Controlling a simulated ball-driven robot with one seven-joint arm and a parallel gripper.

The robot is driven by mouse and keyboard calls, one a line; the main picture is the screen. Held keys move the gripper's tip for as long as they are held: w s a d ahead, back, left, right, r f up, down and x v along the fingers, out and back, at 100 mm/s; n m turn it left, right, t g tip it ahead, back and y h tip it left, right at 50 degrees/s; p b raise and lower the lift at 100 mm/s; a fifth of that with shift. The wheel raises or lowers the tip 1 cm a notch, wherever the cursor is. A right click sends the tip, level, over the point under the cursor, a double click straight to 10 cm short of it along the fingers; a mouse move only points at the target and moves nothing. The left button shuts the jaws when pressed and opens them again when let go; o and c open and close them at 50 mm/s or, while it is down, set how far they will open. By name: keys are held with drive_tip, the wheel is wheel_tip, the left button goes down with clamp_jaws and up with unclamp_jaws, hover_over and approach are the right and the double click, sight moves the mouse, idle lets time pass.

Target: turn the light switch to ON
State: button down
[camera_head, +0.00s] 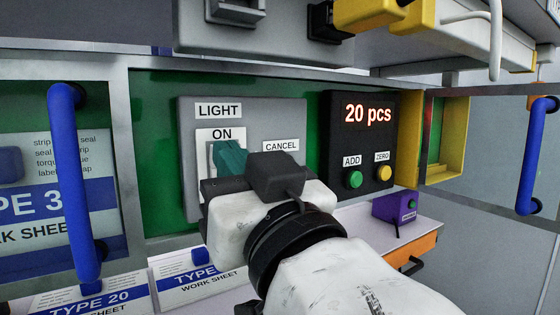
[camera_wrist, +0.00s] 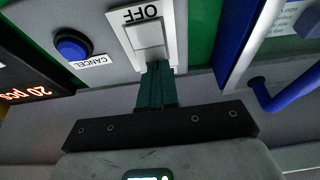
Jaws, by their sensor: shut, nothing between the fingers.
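The light switch is a pale rocker on a white plate (camera_head: 205,137) in a grey LIGHT panel (camera_head: 290,112). The ON label (camera_head: 221,134) is at the plate's top in the head view. The wrist view is upside down; it shows the OFF label (camera_wrist: 142,13) and part of the rocker (camera_wrist: 148,36). My gripper (camera_head: 228,155) has teal fingers, shut together with nothing between them. The fingertips (camera_wrist: 158,68) are at the ON end of the rocker and hide that end. I cannot tell whether they touch it or which way the rocker is tilted.
The CANCEL label (camera_head: 281,146) is right of the switch; its blue button (camera_wrist: 72,46) shows in the wrist view. A black counter box (camera_head: 350,140) reads "20 pcs". Blue handles (camera_head: 75,185) (camera_head: 530,160) stand left and right. A grey unit (camera_head: 270,30) overhangs above.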

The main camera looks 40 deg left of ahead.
drive_tip(key=p, duration=0.2)
drive_tip(key=r+h+p, duration=0.1)
drive_tip(key=p, duration=0.1)
drive_tip(key=shift+w+a+r, duration=0.3)
drive_tip(key=shift+a, duration=0.1)
drive_tip(key=shift+a+r, duration=0.15)
drive_tip(key=shift+r, duration=0.05)
drive_tip(key=shift+a, duration=0.1)
